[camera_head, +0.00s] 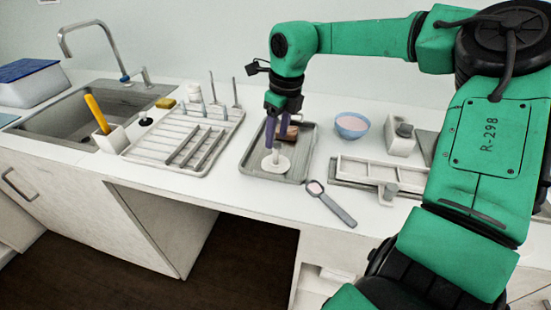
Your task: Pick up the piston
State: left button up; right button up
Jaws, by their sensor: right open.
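What looks like the piston is a white round disc with a short upright stem (276,164), standing in the grey tray (247,163) near the middle of the counter. My right gripper (277,137) points down directly above it, with its two purple fingers apart and their tips close to the stem. I cannot tell whether the fingers touch it. The wrist and fingers hide part of the tray behind. My left gripper is out of view.
A brown block (292,132) lies in the tray just behind the fingers. A drying rack (165,150) stands left, a pink-filled bowl (352,126) right. A grey-handled scoop (335,206) lies near the front edge. A white slatted frame (365,170) is beside it.

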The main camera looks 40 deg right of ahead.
aim_at(277, 142)
notch_tip(277, 142, down, 4)
jog(key=shift+s+a+f+p, duration=0.1)
jog(key=shift+a+f+p, duration=0.05)
jog(key=shift+p, duration=0.35)
jog(key=shift+f, duration=0.2)
grip_shut()
jog(key=shift+r, duration=0.2)
